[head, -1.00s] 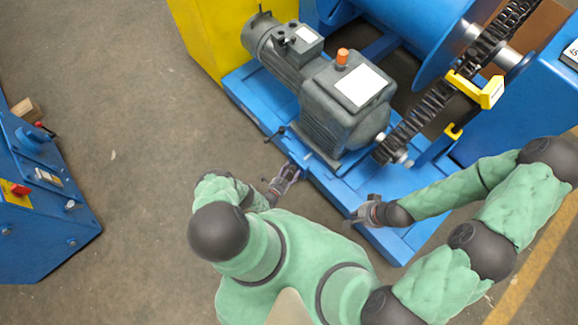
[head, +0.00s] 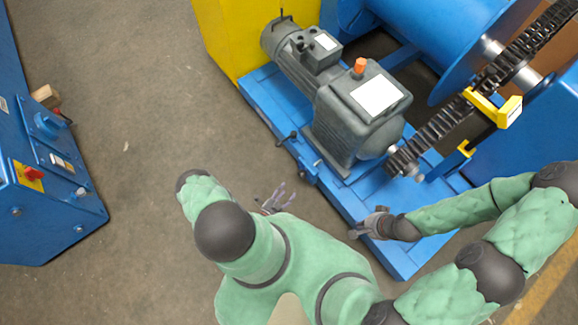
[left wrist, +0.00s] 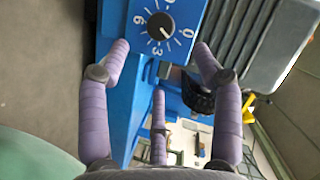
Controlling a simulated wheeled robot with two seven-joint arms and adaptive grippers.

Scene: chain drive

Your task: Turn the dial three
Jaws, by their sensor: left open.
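The dial is a round black knob (left wrist: 160,25) with a white pointer mark on a blue panel, at the top of the left wrist view. White figures surround it, among them a 3 and a 6. The pointer slants to the lower right, seemingly between the 3 and the 0. My left gripper (left wrist: 162,50) is open and empty, its purple fingers spread below and to the sides of the dial, apart from it. In the head view my left gripper (head: 276,199) is off the blue frame's near edge. My right gripper (head: 369,224) is near that frame; its fingers are unclear.
A blue base frame (head: 263,92) carries a grey motor (head: 362,115), a chain (head: 445,120) and a yellow bracket (head: 494,107). Small levers (head: 287,137) stick out from its near edge. A blue cabinet (head: 45,220) with a red switch stands left. The floor between is clear.

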